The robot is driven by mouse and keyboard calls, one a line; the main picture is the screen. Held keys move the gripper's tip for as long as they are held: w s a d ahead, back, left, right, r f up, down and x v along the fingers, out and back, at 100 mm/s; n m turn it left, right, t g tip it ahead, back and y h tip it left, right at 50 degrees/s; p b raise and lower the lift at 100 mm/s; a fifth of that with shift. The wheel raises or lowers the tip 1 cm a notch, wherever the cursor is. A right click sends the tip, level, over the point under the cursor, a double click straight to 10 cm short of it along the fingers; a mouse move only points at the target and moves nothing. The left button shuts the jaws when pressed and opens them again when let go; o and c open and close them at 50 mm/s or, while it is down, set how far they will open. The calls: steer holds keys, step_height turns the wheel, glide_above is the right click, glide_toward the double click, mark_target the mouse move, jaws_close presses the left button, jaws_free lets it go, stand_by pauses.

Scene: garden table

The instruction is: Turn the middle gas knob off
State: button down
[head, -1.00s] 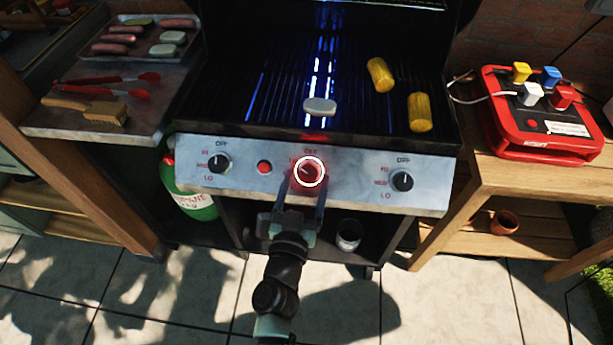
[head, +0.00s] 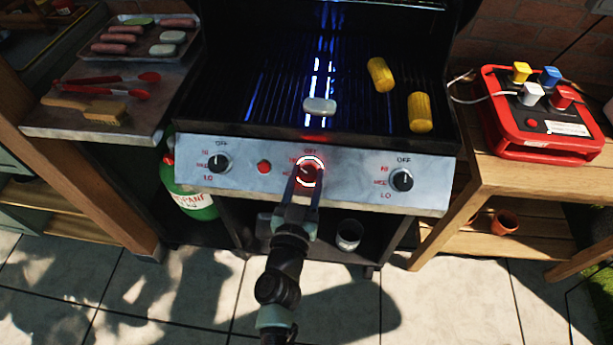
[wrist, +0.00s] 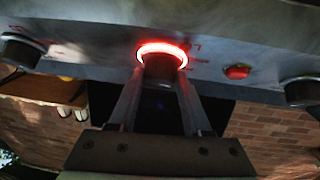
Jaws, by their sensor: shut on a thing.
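The middle gas knob (head: 306,172) sits on the grill's steel front panel (head: 345,180), ringed by a glowing red light. My gripper (head: 306,182) reaches it from below and in front, and its fingers are shut on the knob. In the wrist view the dark middle knob (wrist: 162,72) lies between the two fingertips (wrist: 161,80), under the red ring. The knob's pointer is hidden by my fingers and the glow. A blue flame glows beneath the middle of the grate.
The left knob (head: 219,162), a red button (head: 264,167) and the right knob (head: 402,180) share the panel. A pale patty (head: 320,106) and two corn pieces (head: 380,75) lie on the grate. A green propane tank (head: 190,190) stands below left.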

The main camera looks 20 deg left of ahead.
steer(key=shift+r+m+p, duration=0.2)
steer(key=shift+m+p, duration=0.1)
steer(key=shift+p, duration=0.35)
steer(key=shift+a+r+m+h+p, duration=0.15)
steer(key=shift+m+h+p, duration=0.45)
steer(key=shift+p, duration=0.45)
steer(key=m+h+p, duration=0.2)
steer(key=m+p, duration=0.1)
steer(key=shift+a+r+h+p, duration=0.1)
steer(key=shift+h+p, duration=0.2)
steer(key=shift+p, duration=0.05)
steer(key=m+h+p, duration=0.1)
steer(key=m, duration=0.1)
steer(key=m+g+h, duration=0.1)
steer(key=m+h, duration=0.1)
steer(key=m, duration=0.1)
steer(key=shift+a+f+g+p, duration=0.2)
steer(key=shift+g+p, duration=0.1)
steer(key=shift+p, duration=0.1)
steer(key=m+g+h, duration=0.1)
steer(key=m, duration=0.1)
steer(key=m+g+h, duration=0.2)
steer(key=m, duration=0.1)
steer(key=shift+w+p, duration=0.1)
steer(key=shift+p, duration=0.2)
steer(key=shift+m, duration=0.4)
steer(key=shift+c, duration=1.8)
jaws_free()
